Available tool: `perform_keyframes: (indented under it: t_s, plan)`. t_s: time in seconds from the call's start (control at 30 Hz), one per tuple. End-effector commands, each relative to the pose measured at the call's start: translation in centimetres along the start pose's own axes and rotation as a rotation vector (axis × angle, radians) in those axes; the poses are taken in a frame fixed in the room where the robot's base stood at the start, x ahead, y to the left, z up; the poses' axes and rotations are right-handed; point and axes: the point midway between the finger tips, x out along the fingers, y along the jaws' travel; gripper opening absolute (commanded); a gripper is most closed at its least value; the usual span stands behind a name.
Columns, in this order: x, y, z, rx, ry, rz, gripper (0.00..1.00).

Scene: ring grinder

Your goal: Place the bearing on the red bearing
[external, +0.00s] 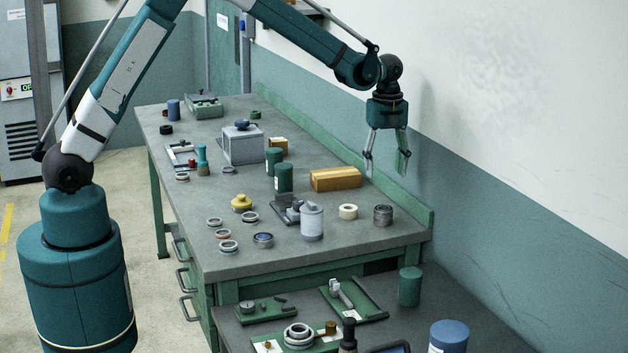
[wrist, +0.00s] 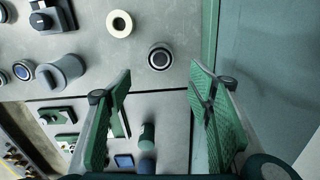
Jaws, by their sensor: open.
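Several ring-shaped bearings lie on the near left part of the bench in the external view. One bearing (external: 222,234) shows a reddish tint; another ring (external: 228,246) lies just in front of it. Two paler rings (external: 214,221) and (external: 249,217) lie behind, and a thicker bluish ring (external: 263,240) to the right. I cannot tell for sure which is the red bearing. In the wrist view a ring (wrist: 22,70) shows at the left edge. My gripper (external: 385,168) is open and empty, high over the bench's right side, away from the rings; its fingers also show in the wrist view (wrist: 160,78).
The wall (external: 500,215) is close on the right. A lower front table holds green trays (external: 352,300).

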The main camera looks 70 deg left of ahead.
Motion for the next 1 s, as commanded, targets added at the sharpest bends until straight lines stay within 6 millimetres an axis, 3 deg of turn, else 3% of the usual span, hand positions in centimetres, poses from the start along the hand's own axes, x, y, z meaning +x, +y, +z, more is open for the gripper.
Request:
perform_keyframes:
  t_s: [0.7,1.0]
  plan:
    - [-0.3,0.1,0.0,-0.004,0.000,-0.002,0.52]
    - [-3.1,1.8,-0.6,-0.076,-0.004,-0.028,0.52]
